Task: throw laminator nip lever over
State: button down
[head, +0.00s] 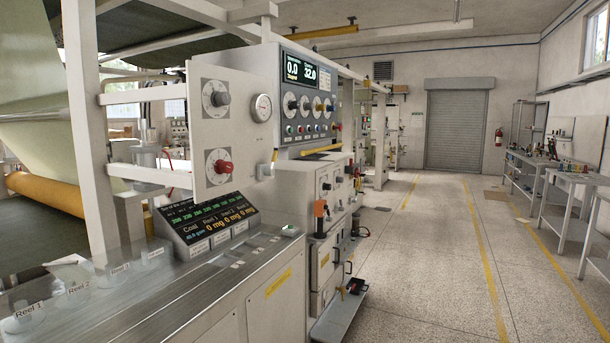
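An orange-handled lever (320,209) stands upright on the front of the pale machine cabinet (290,200), a little right of the picture's middle. It looks like the nip lever, but no readable label confirms this. A dark base shows below its grip. A red knob (223,167) and a grey knob (221,99) sit on the panel to its left. My gripper is not in view, and nothing is seen touching the lever.
A steel counter (190,290) with a tilted display (206,222) fills the lower left. A low shelf (338,316) juts out below the lever. Workbenches (545,180) line the right wall.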

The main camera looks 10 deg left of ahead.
aim_at(268, 172)
jog(key=i, duration=3.1)
jog(key=u, duration=0.25)
